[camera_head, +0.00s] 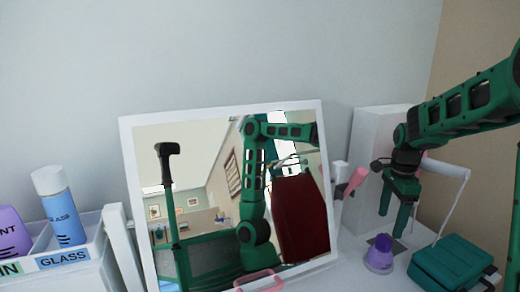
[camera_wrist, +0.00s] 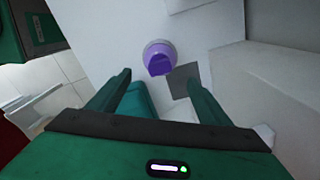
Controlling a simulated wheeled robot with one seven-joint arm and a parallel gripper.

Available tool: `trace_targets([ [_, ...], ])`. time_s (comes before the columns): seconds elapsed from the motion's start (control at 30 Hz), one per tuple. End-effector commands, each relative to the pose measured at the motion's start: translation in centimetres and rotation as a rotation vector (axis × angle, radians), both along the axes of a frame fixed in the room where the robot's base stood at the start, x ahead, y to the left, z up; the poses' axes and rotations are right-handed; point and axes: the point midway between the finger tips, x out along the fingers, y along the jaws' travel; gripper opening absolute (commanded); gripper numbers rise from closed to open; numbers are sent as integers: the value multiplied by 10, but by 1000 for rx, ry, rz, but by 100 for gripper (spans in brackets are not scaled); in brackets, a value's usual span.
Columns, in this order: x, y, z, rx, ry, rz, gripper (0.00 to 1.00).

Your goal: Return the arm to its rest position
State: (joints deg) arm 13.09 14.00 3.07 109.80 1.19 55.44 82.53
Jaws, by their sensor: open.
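My gripper (camera_head: 398,204) is green and hangs at the right in the head view, its fingers pointing down over the white surface. In the wrist view its two fingers (camera_wrist: 160,97) stand wide apart with nothing between them in their grasp. A small purple bottle (camera_head: 380,255) with a pale base stands on the white surface below my gripper. It also shows in the wrist view (camera_wrist: 160,57), beyond the fingertips and apart from them. A dark grey square (camera_wrist: 184,80) lies beside the bottle.
A white-framed mirror (camera_head: 130,160) leans at the centre and reflects my arm. A white caddy (camera_head: 95,250) at the left holds bottles, including a blue one (camera_head: 65,215). A teal case (camera_head: 452,262) lies right of the purple bottle. A tall white box (camera_head: 365,140) stands behind my gripper.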

Motion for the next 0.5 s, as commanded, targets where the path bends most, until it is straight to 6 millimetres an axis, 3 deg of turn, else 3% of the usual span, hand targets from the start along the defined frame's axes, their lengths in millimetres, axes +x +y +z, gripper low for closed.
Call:
trace_targets([
  [0.13,-13,-4,6,-7,0,37,72],
  [0.23,-37,-10,16,-18,1,108,72],
  [0.5,-145,-30,44,-42,16,426,72],
])
